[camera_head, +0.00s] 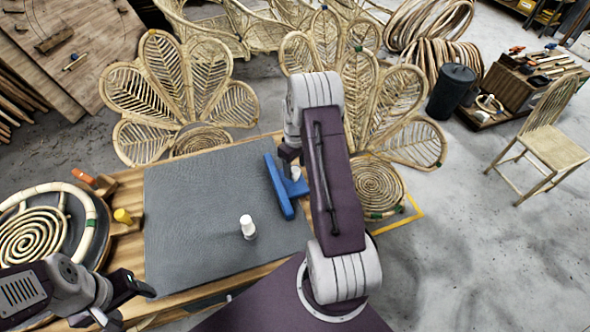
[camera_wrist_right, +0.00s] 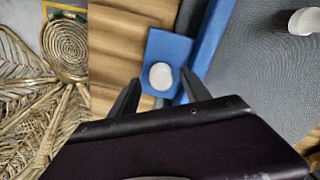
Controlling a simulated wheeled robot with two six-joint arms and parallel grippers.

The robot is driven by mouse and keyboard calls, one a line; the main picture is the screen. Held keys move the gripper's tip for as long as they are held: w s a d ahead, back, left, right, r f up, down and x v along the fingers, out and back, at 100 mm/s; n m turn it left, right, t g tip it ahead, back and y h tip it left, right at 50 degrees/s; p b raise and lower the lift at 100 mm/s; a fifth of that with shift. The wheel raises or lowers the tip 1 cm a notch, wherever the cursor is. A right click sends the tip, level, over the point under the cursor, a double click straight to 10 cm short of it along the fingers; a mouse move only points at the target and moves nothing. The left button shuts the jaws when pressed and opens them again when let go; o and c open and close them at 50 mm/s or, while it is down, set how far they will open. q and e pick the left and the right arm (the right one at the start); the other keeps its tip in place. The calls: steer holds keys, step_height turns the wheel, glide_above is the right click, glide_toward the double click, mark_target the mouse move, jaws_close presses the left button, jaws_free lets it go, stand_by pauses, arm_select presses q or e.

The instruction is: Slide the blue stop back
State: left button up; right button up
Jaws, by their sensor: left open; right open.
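The blue stop (camera_head: 279,188) is a long bar with a short block on its right side, at the right edge of the grey mat (camera_head: 195,205). A white knob (camera_wrist_right: 161,76) stands on the block, seen from above in the right wrist view. My right gripper (camera_wrist_right: 160,95) is open, its two dark fingers apart on either side of the knob; I cannot tell whether they touch it. In the head view my right arm hides part of the block. My left gripper (camera_head: 130,306) is open and empty at the lower left.
A white peg (camera_head: 248,227) stands on the mat, left of my right arm. A rattan coil (camera_head: 32,238) sits in a round form at the left, beside orange (camera_head: 84,177) and yellow (camera_head: 123,216) pieces. Rattan chairs stand behind the bench. The mat's left half is clear.

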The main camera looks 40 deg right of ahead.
steer(key=shift+a+f, duration=0.1)
steer(key=shift+f, duration=0.95)
jaws_close()
stand_by(0.6)
